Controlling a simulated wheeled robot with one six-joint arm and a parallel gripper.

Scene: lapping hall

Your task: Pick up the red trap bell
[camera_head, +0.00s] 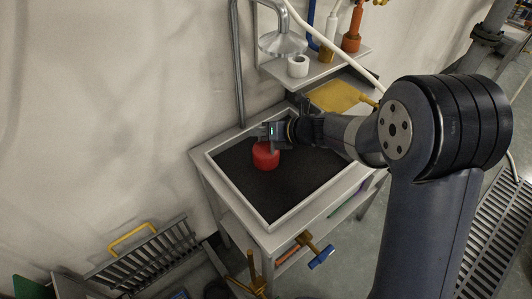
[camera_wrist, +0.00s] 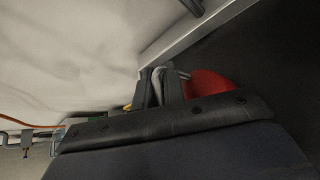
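The red trap bell (camera_head: 265,157) is a short, round red piece on the black mat of the work table. My gripper (camera_head: 267,140) is at the bell's upper edge in the head view and overlaps its top. In the wrist view, the two dark fingers (camera_wrist: 163,88) stand close together and the red bell (camera_wrist: 209,84) shows just right of them, partly hidden by the gripper body. Whether the fingers touch or grip the bell cannot be told.
The mat lies in a table (camera_head: 234,197) with a raised pale rim, against the wall. A shelf behind holds a white cup (camera_head: 298,66), bottles and a metal shower head (camera_head: 283,43). A yellow pan (camera_head: 338,96) sits behind the table. The mat around the bell is clear.

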